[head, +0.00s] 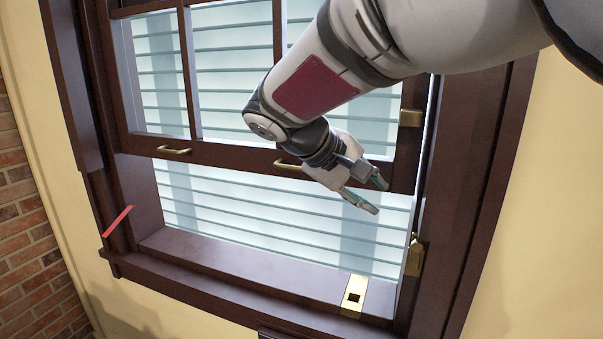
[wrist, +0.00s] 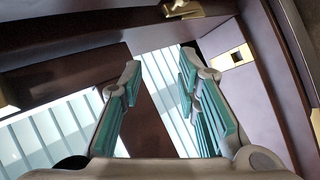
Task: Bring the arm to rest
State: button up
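My gripper (head: 374,196) hangs in front of the lower right part of a dark wooden window, below the bottom rail of the raised sash (head: 228,156). It is tilted down and to the right. In the wrist view my gripper (wrist: 160,72) has its two teal-padded fingers apart, with nothing between them. Dark wood and pale slats show beyond the gap. The arm reaches in from the upper right of the head view and hides part of the sash. I cannot tell how far the fingertips are from the window.
The sash has brass handles (head: 174,150). A brass plate with a square hole (head: 353,297) lies on the sill (head: 240,269), and a brass fitting (head: 414,257) is on the right jamb. A red strip (head: 117,221) marks the left frame. Brick wall (head: 22,215) stands far left.

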jog(key=s+d+f+m+y, duration=0.2)
jog(key=s+d+m+y, duration=0.1)
jog(key=s, duration=0.9)
jog(key=s+d+f+m+y, duration=0.2)
jog(key=s+d+m+y, duration=0.1)
jog(key=s, duration=1)
jog(key=shift+d+t+y, duration=0.3)
jog(key=shift+d+y, duration=0.3)
jog(key=shift+y, duration=0.6)
jog(key=shift+d, duration=0.15)
